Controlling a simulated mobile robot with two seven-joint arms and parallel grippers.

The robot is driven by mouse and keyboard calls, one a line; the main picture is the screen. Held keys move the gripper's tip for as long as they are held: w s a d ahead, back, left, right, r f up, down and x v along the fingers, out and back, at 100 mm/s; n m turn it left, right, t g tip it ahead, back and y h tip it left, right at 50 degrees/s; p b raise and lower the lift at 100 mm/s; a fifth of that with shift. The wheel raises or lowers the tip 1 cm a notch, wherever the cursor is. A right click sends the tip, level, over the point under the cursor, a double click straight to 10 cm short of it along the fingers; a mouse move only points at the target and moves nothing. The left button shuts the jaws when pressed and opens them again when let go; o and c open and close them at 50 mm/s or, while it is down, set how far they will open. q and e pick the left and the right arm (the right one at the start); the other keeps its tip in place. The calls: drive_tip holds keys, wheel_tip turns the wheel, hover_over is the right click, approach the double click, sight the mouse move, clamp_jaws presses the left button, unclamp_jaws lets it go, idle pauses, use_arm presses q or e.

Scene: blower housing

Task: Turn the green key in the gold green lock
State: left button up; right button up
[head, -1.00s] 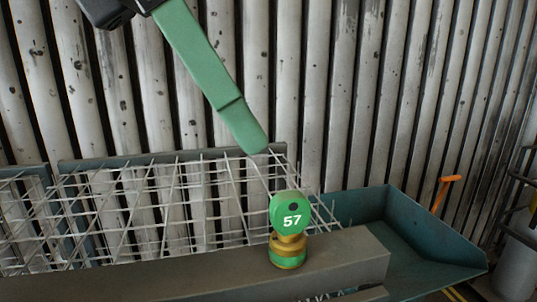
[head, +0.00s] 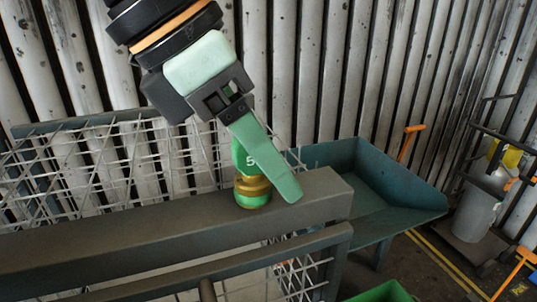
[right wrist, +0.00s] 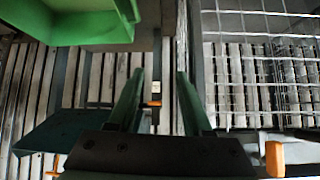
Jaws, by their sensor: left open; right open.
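The green key (head: 238,154) stands upright in the gold and green lock (head: 252,193) on a grey beam. Its number is partly covered. My left gripper (head: 284,188) comes in from the upper left. Its near green finger crosses in front of the key's right side and its tip is just right of the lock. The other finger is hidden, and I cannot tell whether the finger touches the key. The left gripper is open. My right gripper (right wrist: 157,76) shows in the right wrist view with two green fingers apart and nothing between them.
The grey beam (head: 140,228) runs across the front, with wire mesh (head: 90,170) behind it. A teal tray (head: 400,190) lies to the right, and a grey cylinder (head: 474,213) stands on a cart at far right. A green bin (right wrist: 70,25) fills the right wrist view's upper left.

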use_arm(q)
clamp_jaws()
idle(0.4)
idle(0.6)
drive_tip(key=m+p, duration=0.1)
drive_tip(key=m+g+p, duration=0.1)
drive_tip(key=m, duration=0.1)
drive_tip(key=shift+s+r+g, duration=0.1)
drive_tip(key=shift+s+g, duration=0.1)
drive_tip(key=shift+g, duration=0.1)
drive_tip(key=shift+s+m+g+p, duration=0.1)
drive_tip(key=shift+m+g+p, duration=0.3)
drive_tip(key=shift+m+p, duration=0.4)
